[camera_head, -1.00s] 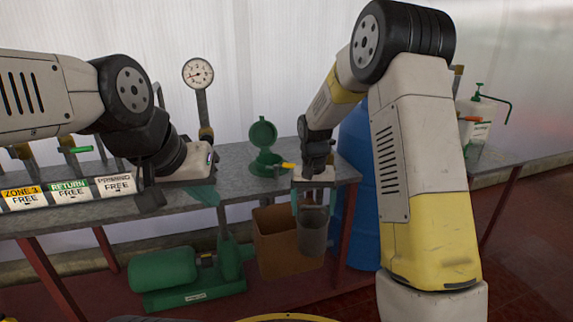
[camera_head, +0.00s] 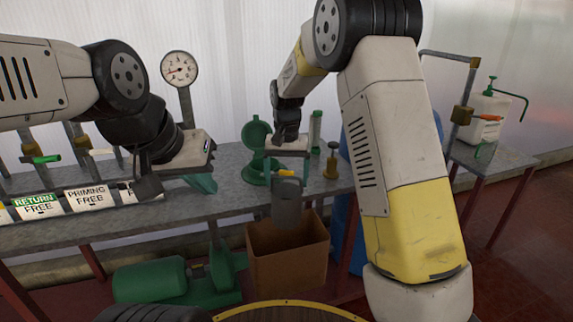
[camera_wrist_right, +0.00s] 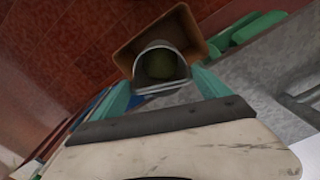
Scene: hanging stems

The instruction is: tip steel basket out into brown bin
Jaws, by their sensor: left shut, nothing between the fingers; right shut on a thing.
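The steel basket (camera_head: 287,203) is a small grey pail hanging upright from my right gripper (camera_head: 287,177), which is shut on it. The brown bin (camera_head: 288,265) stands on the floor, open at the top, with the basket above it and overlapping its back rim in the head view. In the right wrist view, the basket (camera_wrist_right: 148,72) hangs between the teal fingers, with something dark green inside, and the brown bin (camera_wrist_right: 128,50) lies below it. My left gripper (camera_head: 205,184) is shut and empty over the bench, left of the basket.
A grey bench (camera_head: 235,195) runs behind the bin. It carries a green lidded fitting (camera_head: 257,150), a pressure gauge (camera_head: 179,68) and labelled plates (camera_head: 90,197). A green pump (camera_head: 150,280) sits on the floor left of the bin. A blue drum (camera_head: 350,240) stands to its right.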

